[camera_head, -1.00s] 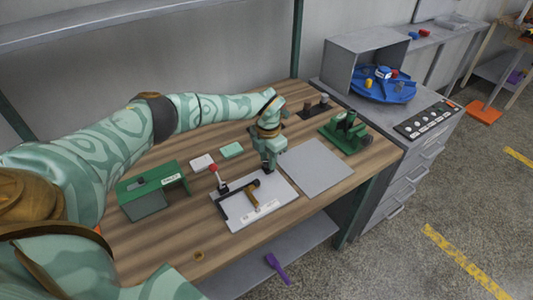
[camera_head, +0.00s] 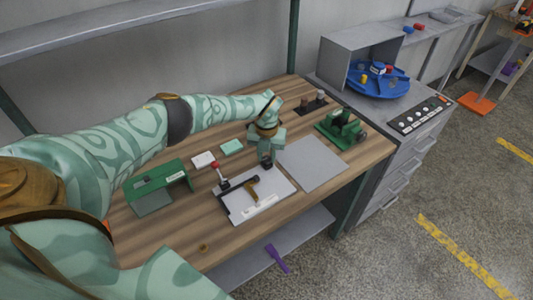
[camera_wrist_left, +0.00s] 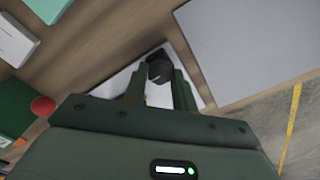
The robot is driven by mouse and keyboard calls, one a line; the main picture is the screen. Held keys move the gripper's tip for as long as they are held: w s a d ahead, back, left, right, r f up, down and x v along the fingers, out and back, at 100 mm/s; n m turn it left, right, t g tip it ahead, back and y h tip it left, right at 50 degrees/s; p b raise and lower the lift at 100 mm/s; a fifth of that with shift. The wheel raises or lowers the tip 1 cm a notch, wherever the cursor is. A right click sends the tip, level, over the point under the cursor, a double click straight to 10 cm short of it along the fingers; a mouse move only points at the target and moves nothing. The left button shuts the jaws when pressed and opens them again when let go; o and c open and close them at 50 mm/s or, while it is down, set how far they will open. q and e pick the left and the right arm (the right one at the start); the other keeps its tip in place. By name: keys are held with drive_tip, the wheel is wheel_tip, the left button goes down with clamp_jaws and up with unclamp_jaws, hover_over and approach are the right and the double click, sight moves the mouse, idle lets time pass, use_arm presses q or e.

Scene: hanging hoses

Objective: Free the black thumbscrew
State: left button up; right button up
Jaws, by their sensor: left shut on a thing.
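The black thumbscrew (camera_wrist_left: 159,71) shows as a dark round knob between my left fingers in the left wrist view, over the plate's far edge. My left gripper (camera_head: 266,160) points down there and is shut on the thumbscrew; its fingers (camera_wrist_left: 156,84) stand on either side of the knob. Its lower part is hidden. My right gripper is not in view.
A grey mat (camera_head: 313,165) lies right of the plate. A green open box (camera_head: 158,185), a white block (camera_head: 204,160) and a mint block (camera_head: 232,147) stand left. A green machine (camera_head: 341,128) stands at the right. The bench front is mostly clear.

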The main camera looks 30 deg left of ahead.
sight(267, 158)
use_arm(q)
drive_tip(key=shift+w+r, duration=0.1)
idle(0.3)
drive_tip(key=o, duration=1)
wheel_tip(267, 158, up, 16)
drive_tip(key=p, duration=0.4)
